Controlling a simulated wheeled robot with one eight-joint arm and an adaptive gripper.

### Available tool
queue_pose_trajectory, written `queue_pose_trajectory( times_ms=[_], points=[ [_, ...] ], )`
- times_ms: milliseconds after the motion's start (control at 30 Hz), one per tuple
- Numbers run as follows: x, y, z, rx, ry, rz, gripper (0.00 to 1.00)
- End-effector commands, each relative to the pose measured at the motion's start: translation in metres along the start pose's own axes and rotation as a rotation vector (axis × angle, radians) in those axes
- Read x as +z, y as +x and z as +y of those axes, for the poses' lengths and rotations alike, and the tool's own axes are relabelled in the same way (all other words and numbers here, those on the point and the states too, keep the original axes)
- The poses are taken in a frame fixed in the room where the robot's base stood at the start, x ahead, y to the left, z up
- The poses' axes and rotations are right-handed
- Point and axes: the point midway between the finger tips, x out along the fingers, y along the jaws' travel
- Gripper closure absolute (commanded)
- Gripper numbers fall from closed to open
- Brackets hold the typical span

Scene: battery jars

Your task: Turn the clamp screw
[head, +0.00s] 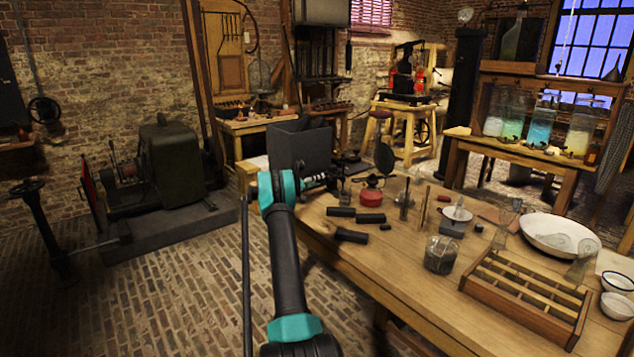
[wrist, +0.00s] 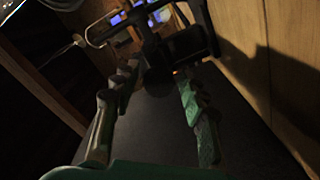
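My gripper (wrist: 154,80) is open in the wrist view, its two greenish fingers well apart. A dark rounded part (wrist: 160,84) lies between or just beyond the fingertips, joined to a black block-like part (wrist: 185,46). A thin bar-like piece (wrist: 104,36) is to its upper left. The picture is too dark to tell which of these is the clamp screw, or whether a finger touches it. In the head view my gripper (head: 318,180) is at the table's far left end, small and partly lost among dark metal parts.
The wooden table (head: 400,270) carries several black blocks (head: 352,235), a red round object (head: 371,197), a glass jar (head: 440,254), a slatted wooden rack (head: 525,300) and a white basin (head: 558,236). A dark open box (head: 298,148) stands behind my gripper.

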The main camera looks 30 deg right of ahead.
Motion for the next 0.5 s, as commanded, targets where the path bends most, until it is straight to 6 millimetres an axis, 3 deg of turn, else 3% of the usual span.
queue_pose_trajectory(
  times_ms=[333, 500],
  points=[
    [-0.001, -0.001, 0.001, 0.000, -0.001, 0.002, 0.50],
    [-0.001, -0.019, 0.000, 0.000, -0.001, 0.002, 0.50]
  ],
)
